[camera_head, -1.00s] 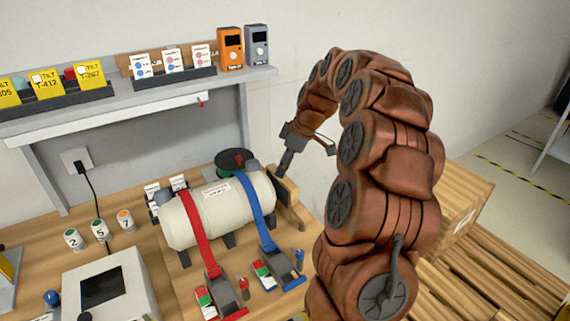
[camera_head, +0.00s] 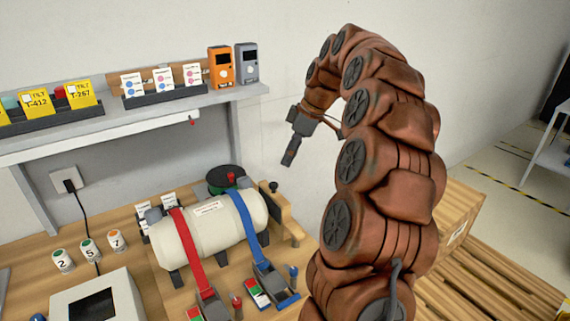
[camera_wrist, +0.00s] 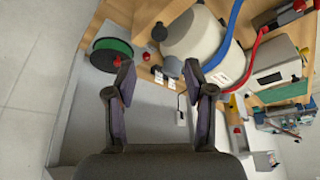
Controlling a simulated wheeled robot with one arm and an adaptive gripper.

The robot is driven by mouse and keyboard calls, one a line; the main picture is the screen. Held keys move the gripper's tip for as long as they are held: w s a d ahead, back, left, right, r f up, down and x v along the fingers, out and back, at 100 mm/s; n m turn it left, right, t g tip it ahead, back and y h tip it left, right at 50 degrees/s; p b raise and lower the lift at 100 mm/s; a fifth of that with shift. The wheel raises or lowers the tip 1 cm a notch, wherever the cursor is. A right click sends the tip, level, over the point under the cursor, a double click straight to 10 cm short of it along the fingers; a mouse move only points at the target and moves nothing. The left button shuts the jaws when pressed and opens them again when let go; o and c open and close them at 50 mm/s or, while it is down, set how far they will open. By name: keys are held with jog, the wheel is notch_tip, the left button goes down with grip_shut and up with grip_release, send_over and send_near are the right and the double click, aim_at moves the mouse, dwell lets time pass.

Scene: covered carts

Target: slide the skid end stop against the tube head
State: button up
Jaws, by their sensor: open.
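The cream tube (camera_head: 215,228) lies on a cradle on the wooden bench, under a red strap (camera_head: 190,250) and a blue strap (camera_head: 246,222). The wooden end stop (camera_head: 290,226), with a black knob (camera_head: 273,187), stands at the tube's right end. Whether it touches the tube head I cannot tell. My gripper (camera_head: 288,160) is above and to the right of the stop, apart from it and holding nothing. In the wrist view my gripper (camera_wrist: 158,78) has its fingers spread wide; the tube (camera_wrist: 192,42) and the knob (camera_wrist: 159,31) lie beyond them.
A shelf (camera_head: 150,110) with tags and two meters runs along the wall. Numbered cups (camera_head: 90,250) and a white box with a dark screen (camera_head: 100,297) are at left. Strap ratchets (camera_head: 270,280) lie in front.

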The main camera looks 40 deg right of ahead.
jog(key=shift+v, duration=0.85)
jog(key=shift+c, duration=0.5)
